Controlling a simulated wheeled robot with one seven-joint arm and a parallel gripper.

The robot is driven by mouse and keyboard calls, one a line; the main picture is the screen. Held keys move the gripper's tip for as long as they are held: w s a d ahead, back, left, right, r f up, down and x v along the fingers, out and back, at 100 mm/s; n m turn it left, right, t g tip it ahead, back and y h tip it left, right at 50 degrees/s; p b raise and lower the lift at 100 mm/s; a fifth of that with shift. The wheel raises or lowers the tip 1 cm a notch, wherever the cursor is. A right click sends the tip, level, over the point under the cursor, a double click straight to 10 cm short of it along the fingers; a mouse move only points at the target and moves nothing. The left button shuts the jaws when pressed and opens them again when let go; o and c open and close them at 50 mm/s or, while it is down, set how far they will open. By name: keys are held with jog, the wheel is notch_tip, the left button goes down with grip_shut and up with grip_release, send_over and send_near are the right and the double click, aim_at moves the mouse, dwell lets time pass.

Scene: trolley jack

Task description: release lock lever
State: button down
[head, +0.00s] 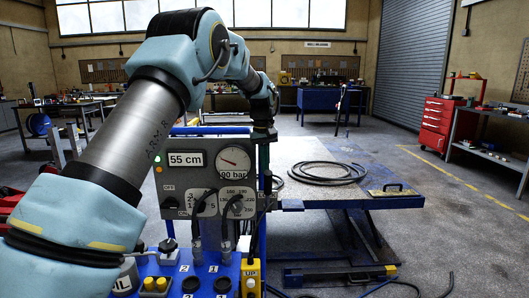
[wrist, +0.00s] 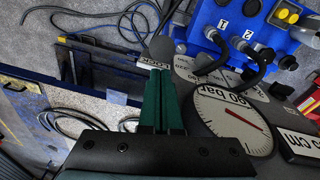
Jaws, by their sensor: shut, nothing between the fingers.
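In the wrist view a white label (wrist: 154,63) reads LOCK upside down, beside a rounded dark grey knob (wrist: 162,48) that looks like the lock lever's end. My gripper (wrist: 165,80) has its dark green fingers shut and empty, with the tips close to the label and knob. I cannot tell whether they touch. The fingers hide part of the panel behind them. In the head view my gripper (head: 264,135) points down at the right edge of the grey control panel (head: 210,145). The lever is not clear there.
The panel carries a 55 cm display (head: 185,159) and a round gauge (head: 234,161). Below it is a blue hydraulic unit (head: 205,285) with hoses and a yellow UP pendant (head: 250,278). A blue lift table (head: 345,202) with a coiled hose (head: 328,173) stands to the right.

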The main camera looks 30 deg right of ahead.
jog(key=shift+w+d+f, duration=0.1)
jog(key=shift+f, duration=0.85)
